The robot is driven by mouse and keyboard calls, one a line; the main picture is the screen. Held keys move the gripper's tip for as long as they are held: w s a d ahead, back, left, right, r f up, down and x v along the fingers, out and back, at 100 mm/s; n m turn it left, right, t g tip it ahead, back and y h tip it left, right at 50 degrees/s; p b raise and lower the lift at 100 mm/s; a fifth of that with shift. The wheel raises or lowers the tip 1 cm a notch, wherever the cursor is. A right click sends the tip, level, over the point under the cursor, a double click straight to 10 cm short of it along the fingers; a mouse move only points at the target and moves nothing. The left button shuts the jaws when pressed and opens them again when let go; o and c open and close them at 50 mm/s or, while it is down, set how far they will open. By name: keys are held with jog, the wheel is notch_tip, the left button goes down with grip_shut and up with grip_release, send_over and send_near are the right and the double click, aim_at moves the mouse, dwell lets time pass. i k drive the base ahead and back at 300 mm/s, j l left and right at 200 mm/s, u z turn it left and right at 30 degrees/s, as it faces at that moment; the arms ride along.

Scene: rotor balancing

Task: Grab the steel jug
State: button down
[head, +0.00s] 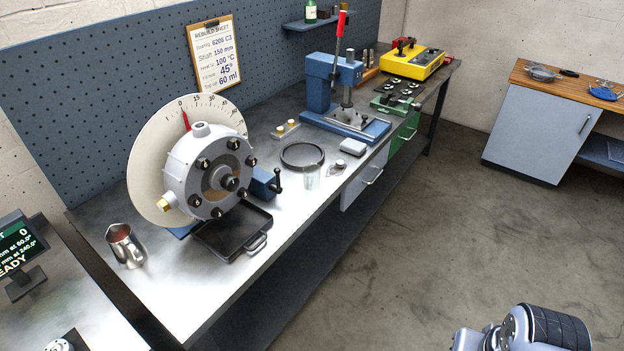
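The steel jug (125,246) stands upright near the left end of the workbench, in the head view. It is a shiny metal jug, and its open top shows a brownish inside. It stands free of any gripper. Part of my arm (530,330) shows at the bottom right, over the floor and well away from the jug. My gripper's fingers are not in the picture.
A pump-like housing (208,170) with a round dial (147,150) stands right of the jug, a black drip tray (228,249) in front. A display (20,250) stands left. A blue press (335,85) is farther back. The bench front and floor (420,220) are clear.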

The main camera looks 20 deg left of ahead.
aim_at(127, 248)
jog(key=u, duration=2.35)
jog(key=i+l+u, duration=0.15)
jog(key=i+u, duration=0.2)
jog(key=u, duration=0.15)
jog(key=i+l+u, duration=0.25)
jog(key=u, duration=0.25)
jog(key=i+l+u, duration=0.3)
jog(key=u, duration=0.2)
